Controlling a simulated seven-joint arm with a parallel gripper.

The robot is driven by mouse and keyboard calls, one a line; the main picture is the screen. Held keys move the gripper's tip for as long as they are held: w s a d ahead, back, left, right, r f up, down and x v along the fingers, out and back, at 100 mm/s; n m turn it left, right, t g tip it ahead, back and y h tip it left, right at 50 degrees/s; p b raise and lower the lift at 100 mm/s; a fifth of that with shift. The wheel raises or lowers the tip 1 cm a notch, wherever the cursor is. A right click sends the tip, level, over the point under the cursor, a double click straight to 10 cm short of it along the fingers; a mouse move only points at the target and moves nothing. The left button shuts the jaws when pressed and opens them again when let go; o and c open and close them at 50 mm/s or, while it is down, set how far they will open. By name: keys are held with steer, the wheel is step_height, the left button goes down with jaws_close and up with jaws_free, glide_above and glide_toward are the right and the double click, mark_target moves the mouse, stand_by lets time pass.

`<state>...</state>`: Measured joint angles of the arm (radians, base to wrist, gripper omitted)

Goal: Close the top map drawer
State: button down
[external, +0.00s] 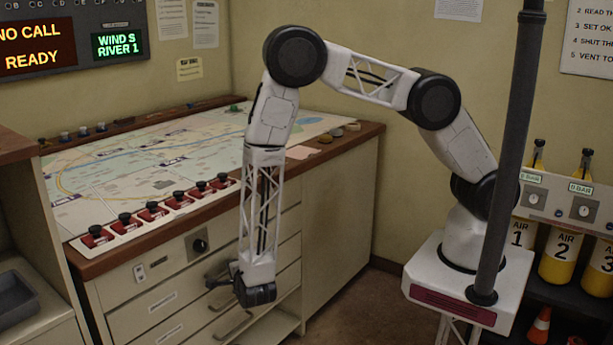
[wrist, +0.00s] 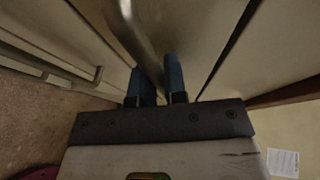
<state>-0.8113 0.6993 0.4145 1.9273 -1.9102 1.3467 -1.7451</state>
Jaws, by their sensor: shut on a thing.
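The map drawers form a stack of pale fronts with white labels under the map table. The top map drawer (external: 160,303) is the labelled front just below the switch panel. My gripper (external: 213,282) is low at this front, its fingers pointing left. In the wrist view my gripper (wrist: 156,75) has its two blue fingers shut on a metal bar handle (wrist: 132,30), which passes between them. The handle's far part is hidden in the external view by my gripper. How far the drawer stands out is hard to tell.
Another drawer handle (external: 233,325) sits just below my gripper. The switch panel above has a black knob (external: 200,245). Red-based buttons (external: 152,210) line the map table's (external: 120,175) front edge. A dark post (external: 508,150) stands at the right, near air cylinders (external: 562,255).

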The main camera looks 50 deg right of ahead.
steer(key=shift+w, duration=0.5)
steer(key=c, duration=1.2)
jaws_free()
steer(key=shift+a+r, duration=0.1)
steer(key=v, duration=0.7)
steer(key=shift+s, duration=0.45)
